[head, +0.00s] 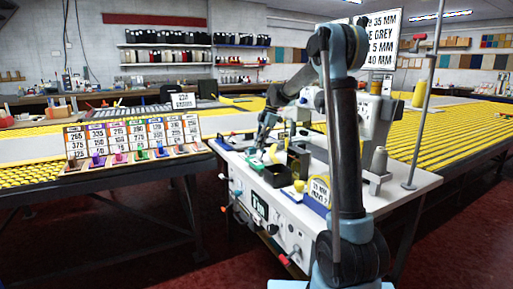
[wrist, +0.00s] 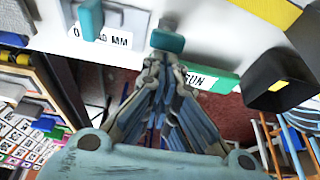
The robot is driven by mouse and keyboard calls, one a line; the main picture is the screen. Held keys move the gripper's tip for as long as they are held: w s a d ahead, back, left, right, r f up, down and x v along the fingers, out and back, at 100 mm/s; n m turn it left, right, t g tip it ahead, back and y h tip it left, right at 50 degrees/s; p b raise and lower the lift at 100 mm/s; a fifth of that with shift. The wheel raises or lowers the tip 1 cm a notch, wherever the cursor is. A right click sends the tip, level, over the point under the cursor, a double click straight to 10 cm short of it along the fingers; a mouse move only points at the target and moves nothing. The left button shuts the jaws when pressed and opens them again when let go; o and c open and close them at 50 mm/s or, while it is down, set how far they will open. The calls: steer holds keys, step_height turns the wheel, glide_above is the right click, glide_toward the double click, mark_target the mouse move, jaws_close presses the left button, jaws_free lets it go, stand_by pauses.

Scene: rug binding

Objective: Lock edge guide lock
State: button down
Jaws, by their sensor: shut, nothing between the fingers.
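In the wrist view a white scale plate (wrist: 112,38) ending in "40 MM" lies on the white machine table, with a teal block (wrist: 90,18) on it. A second teal piece (wrist: 167,40) sits right at the fingertips of my gripper (wrist: 156,62); I cannot tell whether it is the edge guide lock or whether the fingers touch it. My gripper is shut and empty, its fingers brought together. In the head view my gripper (head: 262,148) is low over the left part of the white machine table (head: 410,178), its tips small and partly hidden. The lock cannot be made out there.
A green "RUN" label (wrist: 222,82) and a black open box (wrist: 280,80) are right of the fingers in the wrist view. In the head view a sewing machine (head: 375,115), a grey cone (head: 379,161) and a thin pole stand on the table. A numbered card rack (head: 130,140) stands left.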

steer(key=shift+w+d+f, duration=0.1)
steer(key=shift+w+d, duration=0.25)
steer(key=shift+d, duration=0.25)
steer(key=shift+w+d, duration=0.35)
steer(key=shift+d, duration=0.2)
steer(key=w+d+r, duration=0.4)
steer(key=d+r, duration=0.2)
steer(key=shift+d+r, duration=0.15)
steer(key=shift+d, duration=0.1)
steer(key=shift+w, duration=0.1)
stand_by(0.3)
